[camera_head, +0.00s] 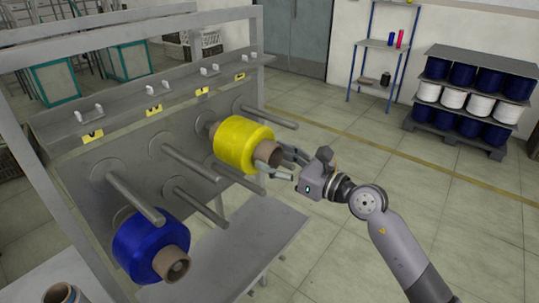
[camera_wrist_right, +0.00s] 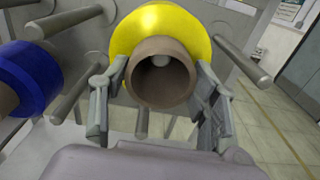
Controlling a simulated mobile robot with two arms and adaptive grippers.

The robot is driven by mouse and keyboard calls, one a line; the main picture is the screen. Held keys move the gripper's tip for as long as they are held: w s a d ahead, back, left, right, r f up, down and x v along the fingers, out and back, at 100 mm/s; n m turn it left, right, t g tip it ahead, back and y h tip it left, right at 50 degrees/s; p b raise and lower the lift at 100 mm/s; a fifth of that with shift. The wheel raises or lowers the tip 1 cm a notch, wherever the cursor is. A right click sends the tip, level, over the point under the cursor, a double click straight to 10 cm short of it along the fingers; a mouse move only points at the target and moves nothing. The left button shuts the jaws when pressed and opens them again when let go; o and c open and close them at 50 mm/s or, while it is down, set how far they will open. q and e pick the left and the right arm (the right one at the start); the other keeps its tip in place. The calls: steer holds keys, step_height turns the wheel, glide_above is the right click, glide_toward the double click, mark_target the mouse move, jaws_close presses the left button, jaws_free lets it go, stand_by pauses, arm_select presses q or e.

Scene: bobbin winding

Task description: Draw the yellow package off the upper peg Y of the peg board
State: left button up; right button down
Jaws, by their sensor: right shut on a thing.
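The yellow package (camera_head: 243,144) sits on an upper peg of the grey peg board (camera_head: 75,167), with its brown tube end facing out. My right gripper (camera_head: 284,158) is shut on the tube's outer end. In the right wrist view the yellow package (camera_wrist_right: 160,30) is straight ahead, and its brown tube (camera_wrist_right: 162,75) lies between the two fingers (camera_wrist_right: 163,100). A peg end shows inside the tube. My left gripper is not in view.
A blue package (camera_head: 150,245) hangs on a lower peg at the left. Several bare pegs (camera_head: 190,160) stick out around the yellow package. A grey shelf (camera_head: 235,250) lies below the board. The floor to the right is clear, and a pallet rack of spools (camera_head: 470,95) stands at the back.

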steer(key=shift+v, duration=2.1)
steer(key=shift+r, duration=0.15)
steer(key=b+v, duration=0.1)
steer(key=v, duration=0.7)
steer(key=shift+b, duration=0.4)
